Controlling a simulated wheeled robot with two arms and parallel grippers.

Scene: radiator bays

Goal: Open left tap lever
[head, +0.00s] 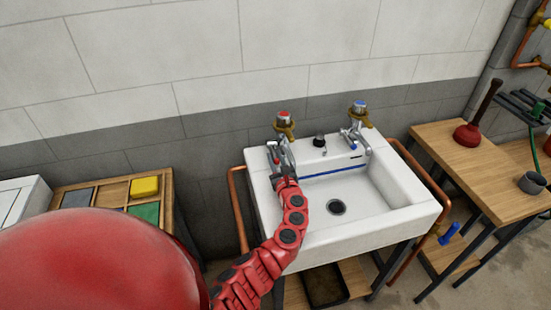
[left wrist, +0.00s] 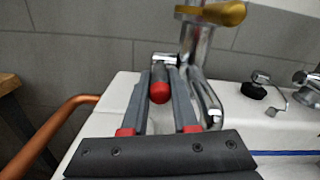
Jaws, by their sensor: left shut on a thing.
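The left tap (head: 284,122), with a red-marked top and brass collar, stands on the back left of the white sink (head: 409,216). Its lever (left wrist: 160,80), chrome with a red rounded tip, points towards the camera in the left wrist view. My left gripper (head: 280,158) is at this lever. In the left wrist view the grey fingers of the left gripper (left wrist: 161,98) lie on both sides of the lever, shut on it. The tap body and spout (left wrist: 201,75) stand just right of the fingers. My right gripper is not in view.
A blue-topped tap (head: 359,112) stands right of a black plug (head: 319,141). Copper pipes (head: 237,205) run beside the sink. A wooden bench (head: 455,150) with a red plunger (head: 474,128) is at right; a sorting tray (head: 168,190) with a yellow sponge (head: 145,187) is at left.

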